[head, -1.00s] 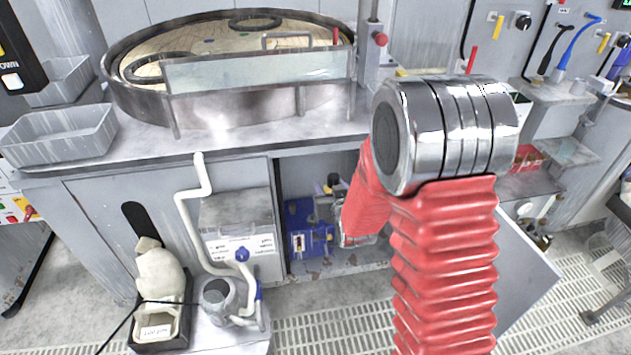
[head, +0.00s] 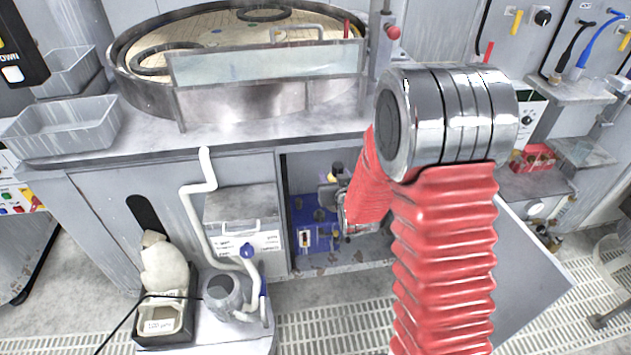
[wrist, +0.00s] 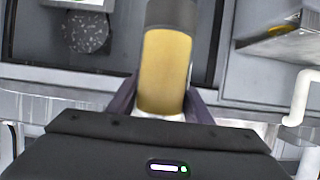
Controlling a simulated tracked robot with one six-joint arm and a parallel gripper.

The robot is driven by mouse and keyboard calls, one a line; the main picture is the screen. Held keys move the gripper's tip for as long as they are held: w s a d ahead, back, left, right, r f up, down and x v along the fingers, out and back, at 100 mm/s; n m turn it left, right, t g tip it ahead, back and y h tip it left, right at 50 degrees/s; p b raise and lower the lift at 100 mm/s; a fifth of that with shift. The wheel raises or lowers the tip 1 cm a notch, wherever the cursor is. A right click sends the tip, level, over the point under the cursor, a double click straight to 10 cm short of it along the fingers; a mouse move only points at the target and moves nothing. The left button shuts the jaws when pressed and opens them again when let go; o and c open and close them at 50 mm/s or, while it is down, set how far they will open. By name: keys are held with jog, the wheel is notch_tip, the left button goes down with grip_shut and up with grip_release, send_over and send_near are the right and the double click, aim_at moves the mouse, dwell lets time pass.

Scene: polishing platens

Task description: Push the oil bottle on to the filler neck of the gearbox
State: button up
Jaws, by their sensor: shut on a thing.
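The oil bottle (wrist: 165,70) is a yellow-gold cylinder with a dark grey end, in the middle of the wrist view. My gripper (wrist: 160,105) is shut on it, with a dark finger at each side. In the head view, a blue unit (head: 318,238), which looks like the gearbox, sits low inside the open cabinet. My red-sleeved arm reaches into the cabinet and partly covers that area. I cannot make out the filler neck, or whether the bottle touches it.
The cabinet's door (head: 530,270) stands open at the right. The bench above carries a round platen tub (head: 230,100) and grey trays (head: 65,125). A grey box (head: 243,215) and a white bent pipe (head: 195,215) stand left of the opening. Floor grating (head: 330,335) lies in front.

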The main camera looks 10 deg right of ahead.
jog(key=w+a+f+n+y, duration=0.1)
jog(key=w+f, duration=0.5)
jog(key=w, duration=0.4)
jog(key=w+f, duration=0.6)
jog(key=w, duration=0.4)
jog(key=w+f, duration=0.4)
jog(key=f, duration=0.4)
jog(key=w+f+y, duration=0.1)
jog(key=w+f, duration=0.3)
jog(key=f, duration=0.4)
jog(key=shift+w+d+f+n, duration=0.25)
jog(key=shift+w+f+n, duration=0.05)
jog(key=shift+w+n, duration=0.1)
jog(key=shift+s, duration=0.15)
jog(key=shift+f, duration=2.95)
jog(key=shift+f, duration=0.2)
dwell(0.7)
